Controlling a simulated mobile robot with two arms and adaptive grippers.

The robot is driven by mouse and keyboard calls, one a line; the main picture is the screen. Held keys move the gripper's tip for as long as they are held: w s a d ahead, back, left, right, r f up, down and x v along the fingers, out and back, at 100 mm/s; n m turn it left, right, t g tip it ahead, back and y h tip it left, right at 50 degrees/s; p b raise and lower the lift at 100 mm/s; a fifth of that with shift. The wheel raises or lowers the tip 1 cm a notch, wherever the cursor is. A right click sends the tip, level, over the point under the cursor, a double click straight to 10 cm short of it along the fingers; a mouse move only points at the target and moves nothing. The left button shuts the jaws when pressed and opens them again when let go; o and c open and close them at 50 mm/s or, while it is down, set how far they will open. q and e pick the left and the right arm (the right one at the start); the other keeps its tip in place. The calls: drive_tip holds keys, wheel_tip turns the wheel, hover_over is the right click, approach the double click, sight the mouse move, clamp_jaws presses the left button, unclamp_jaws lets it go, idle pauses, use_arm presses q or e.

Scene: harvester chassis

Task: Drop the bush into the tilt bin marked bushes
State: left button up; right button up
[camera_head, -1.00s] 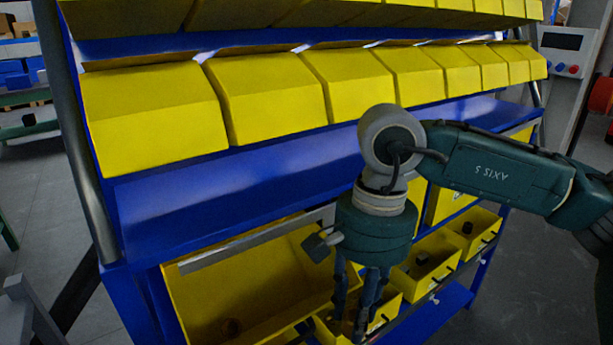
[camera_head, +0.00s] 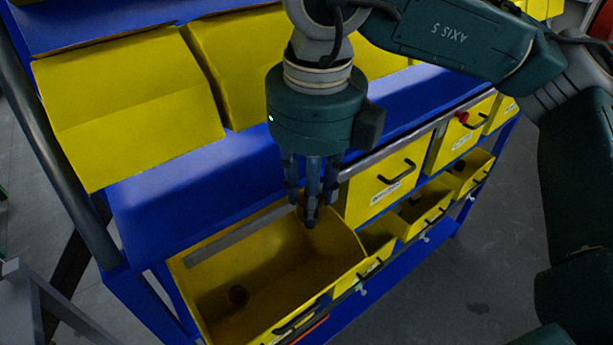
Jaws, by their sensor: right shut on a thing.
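My right gripper (camera_head: 311,215) points straight down over the right back part of a large open yellow tilt bin (camera_head: 215,312). Its dark fingers are closed together on a small dark thing, likely the bush, mostly hidden between the fingertips. The fingertips appear at or just above the bin's opening; the exact height is hard to judge. I cannot see a readable label on the bin. My left gripper is not in view.
Smaller open yellow bins (camera_head: 424,218) with black handles tilt out to the right, some with dark parts inside. Closed labelled drawers (camera_head: 383,178) sit above them. A blue shelf (camera_head: 190,185) and upper yellow bins (camera_head: 130,105) stand behind my gripper. A metal post (camera_head: 50,145) rises at left.

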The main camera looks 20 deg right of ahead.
drive_tip(key=shift+s+d+f+b, duration=0.15)
drive_tip(key=shift+f+b, duration=0.2)
drive_tip(key=shift+f, duration=0.55)
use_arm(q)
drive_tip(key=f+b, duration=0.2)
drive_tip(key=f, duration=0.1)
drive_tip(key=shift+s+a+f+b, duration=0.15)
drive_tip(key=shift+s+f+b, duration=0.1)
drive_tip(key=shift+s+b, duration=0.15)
use_arm(e)
wheel_tip(320, 180, down, 6)
drive_tip(key=shift+r, duration=0.1)
drive_tip(key=o, duration=1.3)
drive_tip(key=shift+c, duration=0.2)
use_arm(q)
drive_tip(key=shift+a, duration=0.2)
